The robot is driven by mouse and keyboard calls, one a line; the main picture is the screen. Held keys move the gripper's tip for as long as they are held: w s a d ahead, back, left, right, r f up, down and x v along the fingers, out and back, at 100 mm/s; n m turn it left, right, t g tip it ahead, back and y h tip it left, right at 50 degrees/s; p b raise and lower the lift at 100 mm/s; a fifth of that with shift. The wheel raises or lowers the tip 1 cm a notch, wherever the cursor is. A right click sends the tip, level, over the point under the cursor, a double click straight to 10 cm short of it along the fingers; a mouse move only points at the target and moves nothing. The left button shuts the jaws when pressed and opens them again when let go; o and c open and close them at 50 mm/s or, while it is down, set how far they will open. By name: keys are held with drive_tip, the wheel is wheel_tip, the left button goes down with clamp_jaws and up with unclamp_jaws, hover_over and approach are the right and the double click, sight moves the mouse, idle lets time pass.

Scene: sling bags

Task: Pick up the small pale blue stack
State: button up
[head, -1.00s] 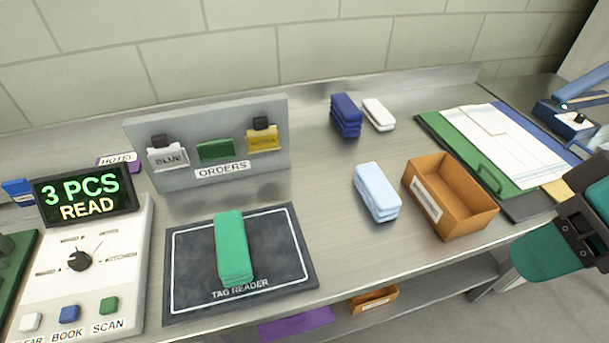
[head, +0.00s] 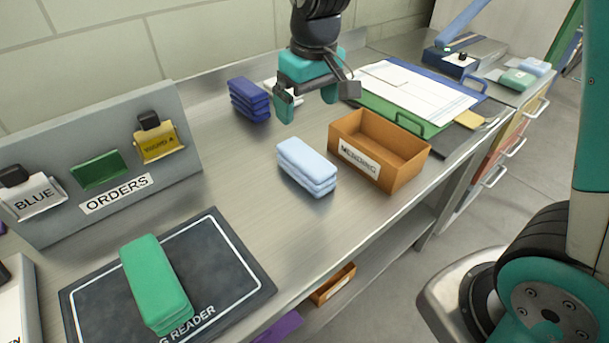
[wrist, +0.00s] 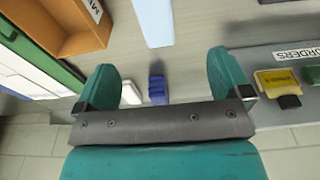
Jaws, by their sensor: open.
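The small pale blue stack (head: 307,166) lies on the metal bench in the head view, left of the orange-brown box. It also shows at the top edge of the wrist view (wrist: 154,20), partly cut off. My gripper (head: 307,106) is above the bench, behind and higher than the pale blue stack, apart from it. Its teal fingers are spread with nothing between them; in the wrist view the gripper (wrist: 160,80) also shows wide apart fingers.
The orange-brown box (head: 345,126) stands close right of the stack. A dark blue stack (head: 249,99) and a partly hidden white stack lie behind. A green stack (head: 156,282) rests on the tag reader (head: 235,272). The orders stand (head: 60,215) is at left.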

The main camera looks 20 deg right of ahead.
sight(305, 155)
drive_tip(key=f, duration=0.3)
drive_tip(key=w+f, duration=0.1)
drive_tip(key=f, duration=0.3)
drive_tip(key=f+p, duration=0.1)
drive_tip(key=f, duration=0.3)
drive_tip(key=shift+w+a+f, duration=0.1)
drive_tip(key=shift+w+f, duration=0.1)
drive_tip(key=shift+f, duration=0.05)
drive_tip(key=shift+w+d+f+p, duration=0.1)
drive_tip(key=shift+w+f+p, duration=0.1)
drive_tip(key=shift+f, duration=0.65)
drive_tip(key=shift+w+d+f+p, duration=0.1)
drive_tip(key=shift+f+p, duration=0.15)
drive_tip(key=shift+f, duration=0.65)
drive_tip(key=shift+w+f+p, duration=0.15)
drive_tip(key=shift+f+p, duration=0.05)
drive_tip(key=shift+f, duration=0.65)
drive_tip(key=c, duration=1)
drive_tip(key=shift+c, duration=0.5)
drive_tip(key=shift+r, duration=0.15)
